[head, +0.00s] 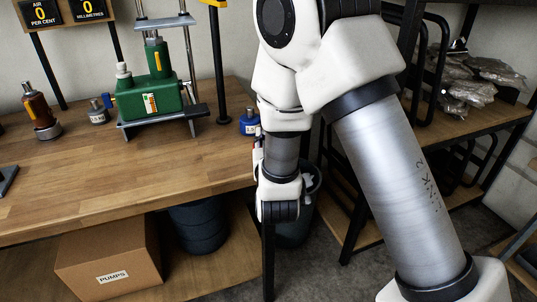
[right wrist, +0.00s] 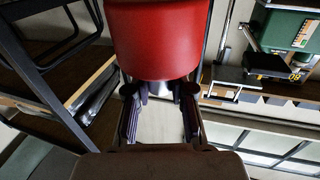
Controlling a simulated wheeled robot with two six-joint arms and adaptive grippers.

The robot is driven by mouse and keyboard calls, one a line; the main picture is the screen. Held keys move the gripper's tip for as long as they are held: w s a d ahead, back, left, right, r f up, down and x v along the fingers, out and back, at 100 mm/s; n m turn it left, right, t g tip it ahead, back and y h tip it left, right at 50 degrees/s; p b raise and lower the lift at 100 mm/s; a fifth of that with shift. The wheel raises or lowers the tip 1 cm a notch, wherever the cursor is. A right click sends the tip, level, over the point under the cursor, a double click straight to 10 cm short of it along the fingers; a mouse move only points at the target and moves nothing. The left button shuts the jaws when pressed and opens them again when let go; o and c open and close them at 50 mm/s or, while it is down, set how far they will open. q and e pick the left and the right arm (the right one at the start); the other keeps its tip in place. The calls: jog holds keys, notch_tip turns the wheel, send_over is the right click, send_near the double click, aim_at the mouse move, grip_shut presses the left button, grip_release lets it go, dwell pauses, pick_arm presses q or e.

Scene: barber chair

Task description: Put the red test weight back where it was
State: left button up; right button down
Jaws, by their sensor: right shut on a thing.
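The red test weight (right wrist: 153,40) fills the top middle of the right wrist view as a large red cylinder. My right gripper (right wrist: 160,92) is shut on it, with one dark finger on each side just below the red body. The part between the fingertips is mostly hidden. In the head view my own right arm covers the gripper, and I cannot make out the red weight there. My left gripper is in neither view.
The wooden workbench (head: 150,165) carries a green hydraulic unit (head: 150,100), a blue-topped piece (head: 249,122), a small metal weight (head: 97,112) and an orange-brown cylinder (head: 38,108). A cardboard box (head: 110,258) sits below. A shelf (head: 480,125) with bagged items stands right.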

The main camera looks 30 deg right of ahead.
jog(key=w+d+f, duration=0.1)
jog(key=w, duration=0.1)
jog(key=w+d+f+p, duration=0.1)
jog(key=w+d, duration=0.1)
jog(key=w, duration=0.1)
jog(key=w+d+f, duration=0.1)
jog(key=w+f, duration=0.1)
jog(key=w, duration=0.1)
jog(key=shift+w+d, duration=0.15)
jog(key=shift+d, duration=0.1)
jog(key=c, duration=1.1)
grip_release()
jog(key=shift+f, duration=0.15)
jog(key=shift+o, duration=0.5)
jog(key=shift+s+a, duration=0.1)
jog(key=shift+s, duration=0.1)
